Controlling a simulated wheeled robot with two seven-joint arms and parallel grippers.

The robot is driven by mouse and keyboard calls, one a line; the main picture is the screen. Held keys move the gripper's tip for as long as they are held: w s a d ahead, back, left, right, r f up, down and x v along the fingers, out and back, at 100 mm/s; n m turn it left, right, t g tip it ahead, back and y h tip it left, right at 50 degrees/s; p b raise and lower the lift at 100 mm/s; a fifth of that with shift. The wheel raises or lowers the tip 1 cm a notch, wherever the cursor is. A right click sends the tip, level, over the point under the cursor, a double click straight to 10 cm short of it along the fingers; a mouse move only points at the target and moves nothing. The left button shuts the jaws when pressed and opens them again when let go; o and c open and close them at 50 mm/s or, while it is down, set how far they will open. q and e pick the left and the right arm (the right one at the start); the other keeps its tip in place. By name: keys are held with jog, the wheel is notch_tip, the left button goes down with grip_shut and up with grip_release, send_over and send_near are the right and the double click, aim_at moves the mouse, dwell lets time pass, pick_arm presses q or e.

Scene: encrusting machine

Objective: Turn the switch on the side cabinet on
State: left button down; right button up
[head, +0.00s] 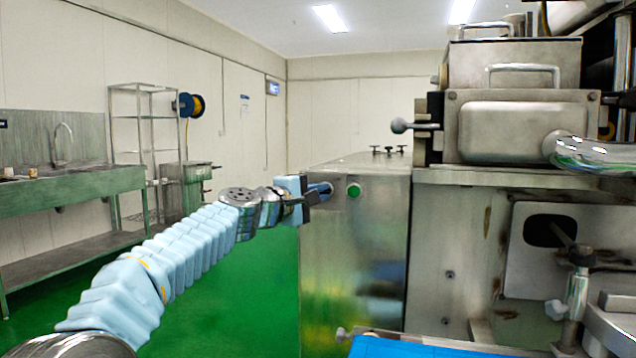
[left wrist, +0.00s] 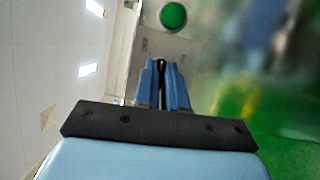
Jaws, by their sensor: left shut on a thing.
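The side cabinet (head: 355,255) is a tall stainless steel box in the middle of the head view. My left gripper (head: 326,189) reaches its upper left front from the left. Its blue fingers also show in the left wrist view (left wrist: 161,65), closed around a small dark piece, the switch (left wrist: 160,70). The fingers hide most of the switch, so I cannot tell its turn angle. A round green button (head: 354,190) sits just right of the fingers; it also shows in the left wrist view (left wrist: 173,16). My right gripper is not in view.
The large steel machine (head: 525,130) stands right of the cabinet, with a ball-ended lever (head: 400,126) jutting left. A blue surface (head: 420,348) lies at the bottom. A sink bench (head: 75,190) and a wire rack (head: 145,125) stand far left. Green floor between is clear.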

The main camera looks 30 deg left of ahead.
pick_arm(q)
jog(key=m+g+p, duration=0.1)
jog(key=m, duration=0.2)
jog(key=m+g+y+p, duration=0.1)
jog(key=m, duration=0.2)
jog(key=shift+d+r+g+p, duration=0.1)
jog(key=shift+d+g+p, duration=0.05)
jog(key=shift+g+p, duration=0.2)
jog(key=shift+m+g+y, duration=0.45)
jog(key=shift+m+y, duration=0.15)
jog(key=shift+m, duration=0.7)
jog(key=c, duration=1.2)
grip_release()
jog(key=shift+r, duration=0.1)
jog(key=b+v, duration=0.2)
jog(key=v, duration=1.1)
jog(key=shift+s, duration=0.35)
